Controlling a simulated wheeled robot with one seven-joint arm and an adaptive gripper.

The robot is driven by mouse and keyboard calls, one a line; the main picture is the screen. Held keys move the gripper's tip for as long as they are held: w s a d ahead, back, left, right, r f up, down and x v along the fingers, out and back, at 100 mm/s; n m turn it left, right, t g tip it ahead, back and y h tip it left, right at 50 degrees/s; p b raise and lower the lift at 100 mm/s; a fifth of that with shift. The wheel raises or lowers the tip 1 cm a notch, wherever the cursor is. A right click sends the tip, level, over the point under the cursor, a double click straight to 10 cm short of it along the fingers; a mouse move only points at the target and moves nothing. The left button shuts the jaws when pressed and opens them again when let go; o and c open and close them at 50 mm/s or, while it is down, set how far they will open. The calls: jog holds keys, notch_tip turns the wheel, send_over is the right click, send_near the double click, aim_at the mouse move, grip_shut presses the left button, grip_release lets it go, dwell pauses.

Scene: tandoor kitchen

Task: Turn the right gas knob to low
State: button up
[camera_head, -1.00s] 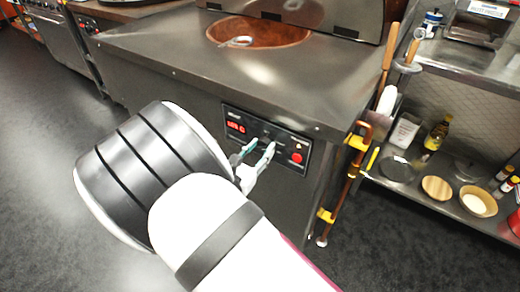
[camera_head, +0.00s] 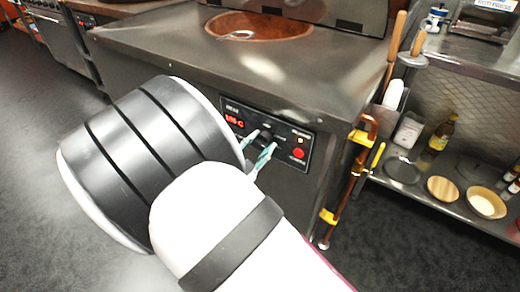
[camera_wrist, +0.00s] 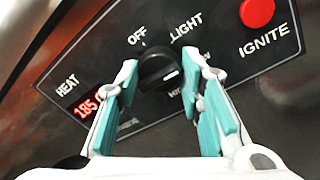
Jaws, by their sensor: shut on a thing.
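The black round knob (camera_wrist: 158,68) sits on the black tandoor control panel (camera_head: 312,138), below the OFF label. Its white mark points right and slightly down in the wrist view. My gripper (camera_wrist: 161,72) has one teal-padded finger on each side of the knob and is shut on it. The gripper (camera_head: 262,141) also shows in the head view at the middle of the panel, partly behind my arm. Labels HEAT, OFF and LIGHT are readable. Others are partly covered by the fingers. Only this knob is visible on the panel.
The red ignite button (camera_wrist: 257,12) is close to the right finger. A red display (camera_wrist: 87,108) lies at the left finger. The steel counter top (camera_head: 180,45) overhangs the panel. Long-handled tools (camera_head: 352,165) hang to the right, beside a steel shelf (camera_head: 440,192).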

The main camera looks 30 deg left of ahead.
jog(key=m+b, duration=0.4)
jog(key=m, duration=0.1)
jog(key=shift+f, duration=0.25)
jog(key=shift+m+b, duration=0.35)
jog(key=shift+m, duration=0.05)
jog(key=o, duration=1.2)
jog(key=shift+r, duration=0.1)
jog(key=shift+c, duration=0.2)
jog(key=s, duration=1.2)
jog(key=shift+a+f, duration=0.2)
jog(key=shift+f, duration=0.2)
jog(key=shift+h, duration=0.3)
